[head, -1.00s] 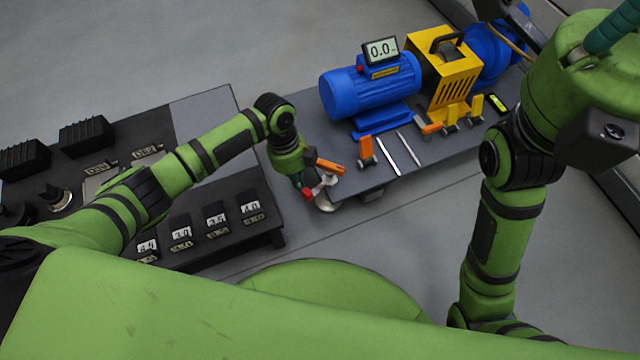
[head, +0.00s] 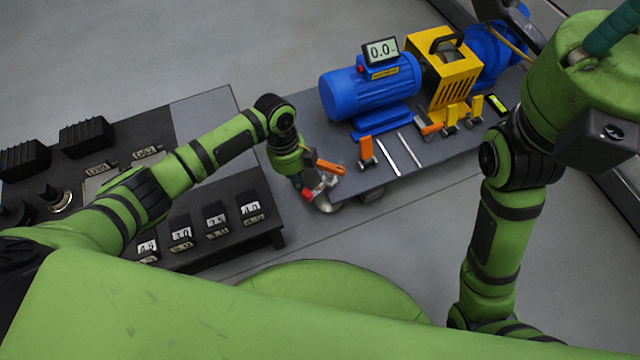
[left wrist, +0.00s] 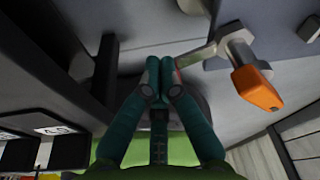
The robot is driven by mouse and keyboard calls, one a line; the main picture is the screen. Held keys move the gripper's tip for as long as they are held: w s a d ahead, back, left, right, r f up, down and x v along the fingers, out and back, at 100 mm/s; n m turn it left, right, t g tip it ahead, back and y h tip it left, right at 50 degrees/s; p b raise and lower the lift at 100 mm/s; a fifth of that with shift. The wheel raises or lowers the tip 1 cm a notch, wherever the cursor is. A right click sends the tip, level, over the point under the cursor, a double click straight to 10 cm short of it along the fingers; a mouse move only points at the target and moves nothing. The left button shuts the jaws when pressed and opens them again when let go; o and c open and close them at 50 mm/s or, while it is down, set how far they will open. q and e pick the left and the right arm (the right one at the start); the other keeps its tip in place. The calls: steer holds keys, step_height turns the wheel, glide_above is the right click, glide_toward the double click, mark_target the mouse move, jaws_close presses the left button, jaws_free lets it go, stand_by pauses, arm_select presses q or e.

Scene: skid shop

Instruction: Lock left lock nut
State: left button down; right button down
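My left gripper (head: 308,190) is at the near left corner of the skid. In the left wrist view its teal fingers (left wrist: 160,66) are together at the tips. A grey lever (left wrist: 198,54), part of the left lock nut, runs from beside the right fingertip to a grey bolt head. Its red end (head: 312,194) shows at the fingertips in the head view, partly hidden. An orange handle (left wrist: 258,88) sticks out beside the bolt; it also shows in the head view (head: 329,167). Whether the fingers touch the lever is unclear. A teal part of my right gripper (head: 613,32) is cut off at the top right.
A blue motor (head: 370,88) with a gauge (head: 381,50) stands on the skid, beside a yellow guard (head: 443,72). Another orange handle (head: 366,149) stands near two pale strips. A dark bench (head: 235,178) with numbered blocks is at the left. Floor is clear in front.

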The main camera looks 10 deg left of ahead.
mark_target(306, 195)
arm_select(q)
steer(key=shift+s+d+p, duration=0.55)
steer(key=shift+s+p, duration=0.15)
steer(key=shift+p, duration=0.1)
steer(key=shift+s+d+r+p, duration=0.1)
steer(key=shift+s+d+p, duration=0.3)
steer(key=shift+d+p, duration=0.2)
steer(key=shift+s+d, duration=0.1)
steer(key=shift+s, duration=0.05)
